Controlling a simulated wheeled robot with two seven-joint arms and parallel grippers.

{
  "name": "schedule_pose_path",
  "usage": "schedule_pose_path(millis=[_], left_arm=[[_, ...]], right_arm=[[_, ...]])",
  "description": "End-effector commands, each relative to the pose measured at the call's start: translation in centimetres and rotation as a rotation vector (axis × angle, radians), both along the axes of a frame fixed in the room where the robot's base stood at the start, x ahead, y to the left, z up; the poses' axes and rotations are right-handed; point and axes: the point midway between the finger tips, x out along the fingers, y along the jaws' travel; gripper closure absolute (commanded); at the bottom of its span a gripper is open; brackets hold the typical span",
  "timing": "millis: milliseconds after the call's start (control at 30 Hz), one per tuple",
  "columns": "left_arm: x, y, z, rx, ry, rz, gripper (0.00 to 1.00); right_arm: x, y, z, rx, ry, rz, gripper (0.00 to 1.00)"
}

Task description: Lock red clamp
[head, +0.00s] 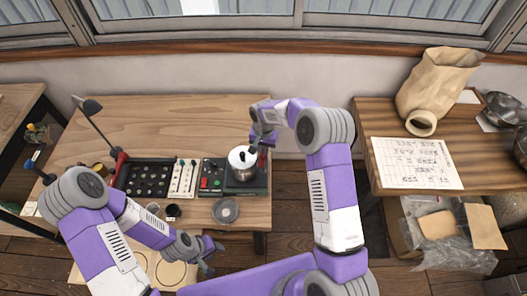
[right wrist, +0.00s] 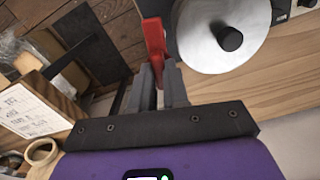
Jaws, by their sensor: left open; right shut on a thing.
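The red clamp (right wrist: 153,42) stands upright beside the round silver-white lid with a black knob (right wrist: 226,36) in the right wrist view. In the head view, a bit of the red clamp (head: 263,153) shows at the right side of the lidded pot (head: 242,164). My right gripper (right wrist: 160,88) is shut on the red clamp's near end; the fingers hide part of it. In the head view my right gripper (head: 262,140) is at the pot's right edge. My left gripper (head: 210,257) is open and empty, low in front of the table and away from the clamp.
The pot stands on a dark control unit (head: 211,184) at the wooden table's (head: 180,115) right end. A black button tray (head: 148,178), a grey round dish (head: 225,211) and a lamp (head: 92,108) are nearby. A side table (head: 480,180) stands right, across a floor gap.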

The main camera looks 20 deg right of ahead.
Motion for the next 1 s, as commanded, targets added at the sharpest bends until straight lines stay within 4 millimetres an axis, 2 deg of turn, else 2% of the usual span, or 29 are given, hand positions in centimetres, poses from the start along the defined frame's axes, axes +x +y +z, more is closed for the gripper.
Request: schedule_pose_path(millis=[100,400,1000], left_arm=[[0.0,0.0,-1.3,0.000,0.000,0.000,0.57],[0.0,0.0,-2.8,0.000,0.000,0.000,0.57],[0.0,0.0,-3.4,0.000,0.000,0.000,0.57]], right_arm=[[0.0,0.1,-0.2,-0.001,-0.002,-0.106,1.00],[0.0,0.1,-0.1,0.000,-0.001,-0.393,1.00],[0.0,0.1,0.1,-0.001,0.000,-0.960,1.00]])
